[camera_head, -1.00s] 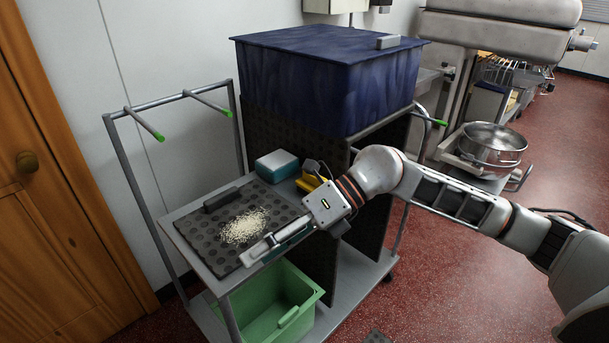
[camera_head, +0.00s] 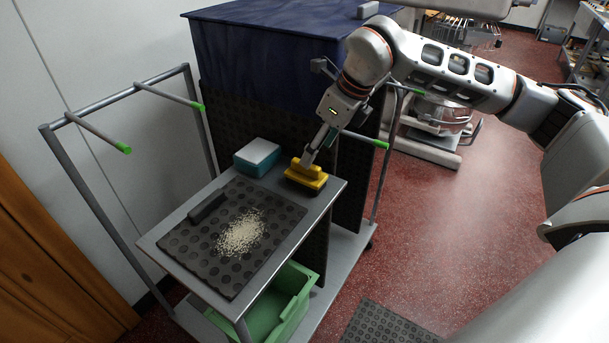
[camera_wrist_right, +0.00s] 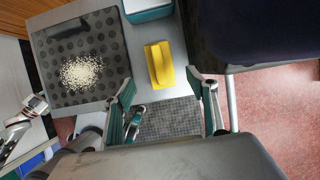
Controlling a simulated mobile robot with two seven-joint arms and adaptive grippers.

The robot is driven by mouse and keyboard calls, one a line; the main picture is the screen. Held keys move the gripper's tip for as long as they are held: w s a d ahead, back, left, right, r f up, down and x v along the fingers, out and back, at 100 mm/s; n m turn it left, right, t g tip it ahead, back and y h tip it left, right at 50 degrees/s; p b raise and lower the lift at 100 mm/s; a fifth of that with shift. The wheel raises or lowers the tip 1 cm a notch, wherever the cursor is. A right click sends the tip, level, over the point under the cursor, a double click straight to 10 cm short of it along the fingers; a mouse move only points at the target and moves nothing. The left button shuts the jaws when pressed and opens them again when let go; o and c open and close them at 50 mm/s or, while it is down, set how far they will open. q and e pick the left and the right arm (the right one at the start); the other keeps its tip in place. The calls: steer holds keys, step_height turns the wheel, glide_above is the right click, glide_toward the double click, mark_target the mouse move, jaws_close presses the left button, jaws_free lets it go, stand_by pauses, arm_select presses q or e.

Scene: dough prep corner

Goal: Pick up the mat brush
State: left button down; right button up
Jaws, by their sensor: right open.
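The mat brush, a yellow block with a raised yellow grip and a dark underside (camera_head: 306,178), stands on the grey trolley top at the right of the studded mat. It also shows whole in the right wrist view (camera_wrist_right: 160,64). My right gripper (camera_head: 311,154) is directly above the brush in the head view, pointing down, with its fingertips close to the grip. In the right wrist view the gripper (camera_wrist_right: 160,84) has its fingers wide apart, with the brush between and beyond the tips. Contact cannot be made out. My left gripper does not show in the head view.
The black studded mat (camera_head: 187,249) carries pale crumbs (camera_head: 241,233) and a dark block (camera_head: 207,207). A teal-and-white block (camera_head: 257,158) stands behind the brush. A dark blue covered bin (camera_head: 260,75) rises close behind. Green-tipped bars (camera_head: 90,132) stick out at left.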

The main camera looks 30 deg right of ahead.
mark_target(306, 174)
steer(key=x, duration=0.8)
steer(key=shift+w+a+f, duration=0.15)
steer(key=shift+w+f, duration=0.05)
steer(key=shift+f, duration=0.05)
steer(key=c, duration=1.3)
